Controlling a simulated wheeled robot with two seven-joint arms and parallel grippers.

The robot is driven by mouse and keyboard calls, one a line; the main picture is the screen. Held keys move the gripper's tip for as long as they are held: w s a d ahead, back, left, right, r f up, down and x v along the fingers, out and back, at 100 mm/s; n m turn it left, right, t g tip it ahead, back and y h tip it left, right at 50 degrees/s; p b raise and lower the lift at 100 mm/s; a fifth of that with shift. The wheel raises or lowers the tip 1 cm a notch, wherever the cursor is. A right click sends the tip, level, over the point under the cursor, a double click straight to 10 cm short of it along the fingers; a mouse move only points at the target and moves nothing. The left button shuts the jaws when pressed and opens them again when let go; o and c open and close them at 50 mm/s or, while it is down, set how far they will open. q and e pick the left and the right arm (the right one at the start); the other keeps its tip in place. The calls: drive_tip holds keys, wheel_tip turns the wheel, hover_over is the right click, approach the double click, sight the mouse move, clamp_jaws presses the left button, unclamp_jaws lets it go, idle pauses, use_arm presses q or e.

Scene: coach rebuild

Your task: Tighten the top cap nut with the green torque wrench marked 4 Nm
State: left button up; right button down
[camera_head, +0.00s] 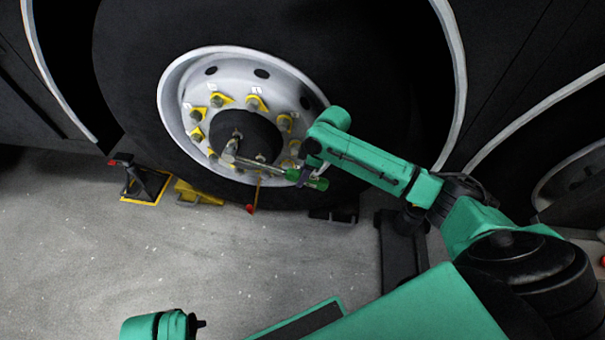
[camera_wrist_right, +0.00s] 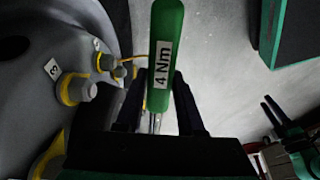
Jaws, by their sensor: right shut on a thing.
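The green torque wrench (camera_head: 318,183) has a steel shaft and a white label reading 4 Nm on its handle (camera_wrist_right: 165,50). My right gripper (camera_head: 304,175) is shut on it; the dark fingers (camera_wrist_right: 158,105) close around the handle's lower end. The wrench's steel head (camera_head: 230,151) is in front of the dark hub cap (camera_head: 252,128), at its left side. A cap nut (camera_head: 237,134) shows just above the head; I cannot tell whether the head is seated on a nut. My left gripper (camera_head: 199,323) is low in the head view, away from the wheel; its opening is unclear.
The pale wheel rim (camera_head: 205,66) carries several wheel nuts with yellow pointers around the cap. A black stand (camera_head: 146,180) and a yellow chock (camera_head: 197,194) are on the floor at left. A red-tipped rod (camera_head: 250,208) hangs below the wheel. The grey floor (camera_head: 90,255) at left is clear.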

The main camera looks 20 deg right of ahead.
drive_tip(key=shift+w+d+r+b, duration=0.1)
drive_tip(key=shift+w+d+b, duration=0.2)
drive_tip(key=shift+w, duration=0.35)
drive_tip(key=shift+w+d+b, duration=0.2)
drive_tip(key=shift+w+d, duration=0.2)
drive_tip(key=shift+w, duration=0.2)
idle(0.5)
drive_tip(key=shift+w+a+f+t+y+b, duration=0.15)
drive_tip(key=shift+f+y+b, duration=0.15)
drive_tip(key=shift+f, duration=0.2)
drive_tip(key=shift+a+f+t+y+b, duration=0.15)
drive_tip(key=shift+f+y+b, duration=0.1)
drive_tip(key=shift+f, duration=0.2)
drive_tip(key=shift+w+a+f+t+y+b, duration=0.1)
drive_tip(key=shift+f+t+y+b, duration=0.1)
drive_tip(key=shift+f+b, duration=0.25)
drive_tip(key=shift+w+a+f+t+y+b, duration=0.15)
drive_tip(key=shift+f+b, duration=0.15)
drive_tip(key=shift+f, duration=0.15)
drive_tip(key=shift+w+a+f+t+y+b, duration=0.15)
drive_tip(key=shift+a+f+y+b, duration=0.1)
drive_tip(key=shift+f+b, duration=0.15)
drive_tip(key=shift+w+a+f+t+y+b, duration=0.1)
drive_tip(key=shift+f+y+b, duration=0.15)
drive_tip(key=shift+f+b, duration=0.15)
